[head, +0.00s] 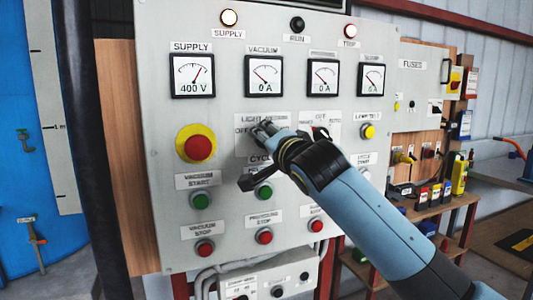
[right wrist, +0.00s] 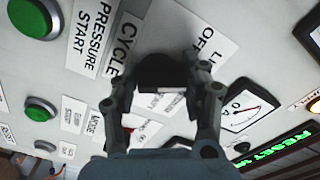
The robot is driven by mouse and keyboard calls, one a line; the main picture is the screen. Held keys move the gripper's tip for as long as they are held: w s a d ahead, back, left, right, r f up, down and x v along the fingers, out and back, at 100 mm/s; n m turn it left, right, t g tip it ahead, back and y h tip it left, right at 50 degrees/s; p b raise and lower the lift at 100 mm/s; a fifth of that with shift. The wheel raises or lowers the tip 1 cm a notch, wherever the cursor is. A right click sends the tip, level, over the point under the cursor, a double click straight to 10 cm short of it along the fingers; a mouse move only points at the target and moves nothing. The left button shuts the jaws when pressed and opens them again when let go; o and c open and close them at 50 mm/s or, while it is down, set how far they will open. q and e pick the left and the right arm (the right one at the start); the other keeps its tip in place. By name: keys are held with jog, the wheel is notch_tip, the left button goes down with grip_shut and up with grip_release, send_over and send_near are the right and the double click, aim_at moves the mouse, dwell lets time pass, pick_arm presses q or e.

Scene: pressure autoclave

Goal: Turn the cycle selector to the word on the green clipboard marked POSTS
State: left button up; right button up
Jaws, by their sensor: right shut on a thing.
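The cycle selector is a dark knob (right wrist: 160,70) on the grey control panel (head: 165,240), under a label plate (head: 246,119) reading LIGHT, MEDIUM and OFF. My right gripper (head: 264,130) reaches it from the lower right and is shut on the knob. In the right wrist view its two fingers (right wrist: 163,92) stand on either side of the knob. The fingers hide the knob's pointer and part of the plate, so I cannot tell which word it points to. The CYCLE label (right wrist: 122,45) is beside the knob. No green clipboard marked POSTS shows. My left gripper is not in view.
A red emergency button (head: 198,147) on a yellow ring is left of the selector. Several gauges (head: 264,75) sit above, and green (head: 200,201) and red (head: 205,248) push buttons below. Another selector (head: 320,133) is just right, partly behind my arm. Shelves stand at the right.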

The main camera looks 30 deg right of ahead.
jog(key=shift+r+m+b, duration=0.15)
jog(key=shift+m+b, duration=0.35)
jog(key=shift+m, duration=0.3)
jog(key=o, duration=1.1)
jog(key=v, duration=1.2)
